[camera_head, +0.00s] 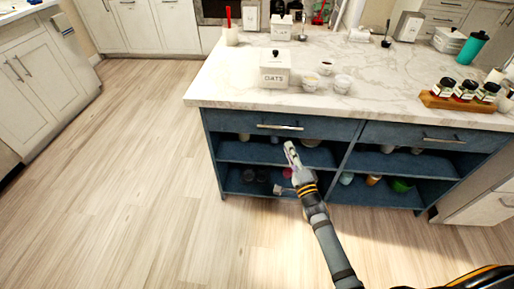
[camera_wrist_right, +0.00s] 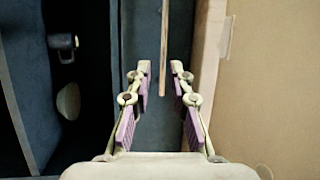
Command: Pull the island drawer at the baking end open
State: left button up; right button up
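The blue island has two drawers under its marble top, both looking shut. The left drawer (camera_head: 323,128) has a metal bar handle (camera_head: 280,127), below an OATS canister (camera_head: 274,75). The right drawer (camera_head: 400,132) has its own bar handle (camera_head: 444,140). My right gripper (camera_head: 290,146) is just below the left handle in the head view. In the right wrist view, my right gripper (camera_wrist_right: 157,82) is open, its purple-padded fingers apart. A thin handle bar (camera_wrist_right: 163,45) runs between their tips, with no clear contact; depth is hard to judge. My left gripper is not in view.
Open shelves (camera_head: 262,158) below the drawers hold jars and bowls. A wooden spice rack (camera_head: 466,103), small bowls (camera_head: 342,83) and canisters stand on the marble top (camera_head: 230,85). Wood floor (camera_head: 130,190) left of the island is clear. White cabinets (camera_head: 38,88) stand far left.

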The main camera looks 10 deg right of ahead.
aim_at(280, 127)
jog(key=b+x, duration=0.1)
jog(key=x, duration=0.9)
jog(key=shift+w+r+b, duration=0.1)
jog(key=shift+r+b, duration=0.15)
jog(key=shift+b, duration=0.1)
jog(key=shift+w+r, duration=0.1)
jog(key=shift+w, duration=0.15)
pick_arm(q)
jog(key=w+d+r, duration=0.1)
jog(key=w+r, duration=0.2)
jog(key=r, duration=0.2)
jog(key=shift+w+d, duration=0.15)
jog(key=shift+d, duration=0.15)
pick_arm(e)
grip_shut()
